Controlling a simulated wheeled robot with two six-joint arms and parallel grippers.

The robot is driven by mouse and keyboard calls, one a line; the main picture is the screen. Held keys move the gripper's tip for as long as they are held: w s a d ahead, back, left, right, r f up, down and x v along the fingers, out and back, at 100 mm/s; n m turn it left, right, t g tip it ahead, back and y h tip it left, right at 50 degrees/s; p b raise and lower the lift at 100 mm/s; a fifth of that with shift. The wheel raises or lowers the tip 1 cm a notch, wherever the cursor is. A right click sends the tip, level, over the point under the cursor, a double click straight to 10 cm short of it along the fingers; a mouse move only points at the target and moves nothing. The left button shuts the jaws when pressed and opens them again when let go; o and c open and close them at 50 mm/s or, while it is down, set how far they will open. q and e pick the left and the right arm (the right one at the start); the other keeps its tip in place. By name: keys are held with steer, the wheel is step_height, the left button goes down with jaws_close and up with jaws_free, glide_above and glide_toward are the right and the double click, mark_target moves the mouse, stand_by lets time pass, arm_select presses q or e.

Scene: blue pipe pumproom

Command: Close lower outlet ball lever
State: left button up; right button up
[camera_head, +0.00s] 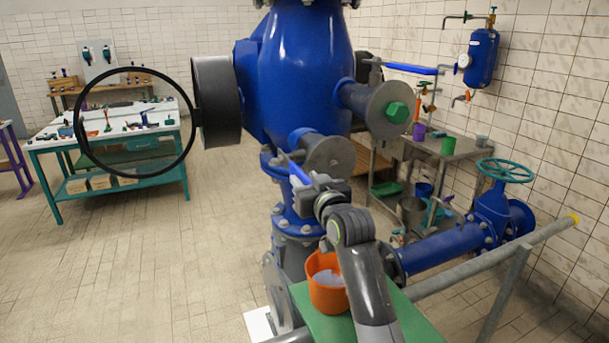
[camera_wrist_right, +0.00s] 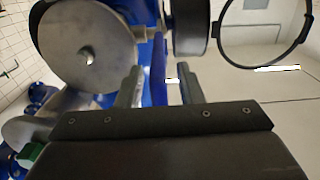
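The lower outlet ball lever (camera_head: 299,171) is a short-looking blue handle at the lower flanged outlet (camera_head: 330,157) of the big blue vessel. My right gripper (camera_head: 308,188) is right at this lever in the head view and partly hides it. In the right wrist view the blue lever (camera_wrist_right: 158,70) runs up between the two fingers of my right gripper (camera_wrist_right: 160,88), which stand apart with visible gaps beside it. Whether a finger touches the lever cannot be told. The outlet's round grey flange (camera_wrist_right: 88,55) is left of the fingers. My left gripper is not in view.
Another blue lever (camera_head: 411,69) sits higher, above the outlet with the green plug (camera_head: 396,112). An orange bucket (camera_head: 327,284) stands on a green surface (camera_head: 312,312) below my right arm. A large black ring (camera_head: 77,122) projects left. A blue pipe with a teal handwheel (camera_head: 506,170) is right.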

steer(key=shift+w+a, duration=0.2)
steer(key=shift+w, duration=0.45)
jaws_close()
